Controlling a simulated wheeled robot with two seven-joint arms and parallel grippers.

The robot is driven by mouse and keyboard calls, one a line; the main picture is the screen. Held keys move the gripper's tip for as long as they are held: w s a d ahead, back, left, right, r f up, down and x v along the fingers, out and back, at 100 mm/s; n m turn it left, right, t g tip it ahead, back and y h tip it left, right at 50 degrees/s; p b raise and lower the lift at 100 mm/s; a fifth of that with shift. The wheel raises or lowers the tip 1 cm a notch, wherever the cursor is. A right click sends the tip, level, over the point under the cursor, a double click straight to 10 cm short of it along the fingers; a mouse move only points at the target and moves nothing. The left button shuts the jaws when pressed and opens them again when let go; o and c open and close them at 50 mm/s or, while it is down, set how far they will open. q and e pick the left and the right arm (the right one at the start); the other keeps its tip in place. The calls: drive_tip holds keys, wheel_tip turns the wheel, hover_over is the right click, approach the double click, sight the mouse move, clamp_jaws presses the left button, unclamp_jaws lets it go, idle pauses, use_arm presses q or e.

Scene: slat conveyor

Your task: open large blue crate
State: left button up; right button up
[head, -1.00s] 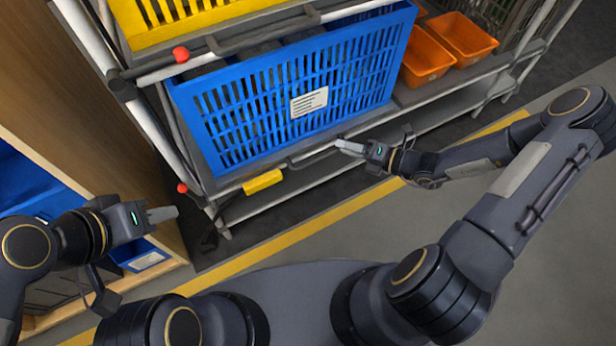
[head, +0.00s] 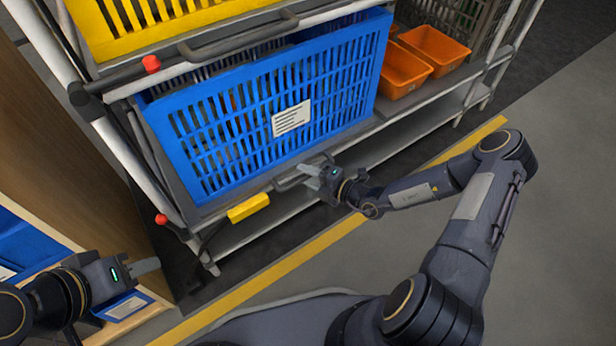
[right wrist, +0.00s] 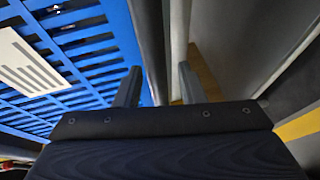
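The large blue crate (head: 262,142) has slatted walls and a white label. It sits on the middle level of a rack, under a yellow crate, and its inside is mostly hidden. A dark pull handle (head: 287,183) runs along the front edge below it. My right gripper (head: 308,170) is at the right end of this handle. In the right wrist view its two fingers (right wrist: 159,85) are apart, with the dark bar between them; contact is unclear. The blue wall (right wrist: 85,55) fills the left of that view. My left gripper (head: 147,265) hangs at lower left, away from the crate, its finger gap unclear.
Orange bins (head: 435,50) stand right of the crate. The yellow crate (head: 165,18) is above, with its own handle (head: 240,38). A yellow block (head: 248,207) sits on the front rail. A wooden cabinet (head: 70,140) stands left. Open floor lies right.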

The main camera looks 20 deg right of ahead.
clamp_jaws()
drive_tip(key=shift+s, duration=0.1)
idle(0.3)
drive_tip(key=s+d+p, duration=0.3)
drive_tip(key=s+d, duration=0.2)
drive_tip(key=s, duration=0.8)
drive_tip(key=s+d+p, duration=0.3)
drive_tip(key=s+d, duration=0.2)
drive_tip(key=s, duration=0.9)
unclamp_jaws()
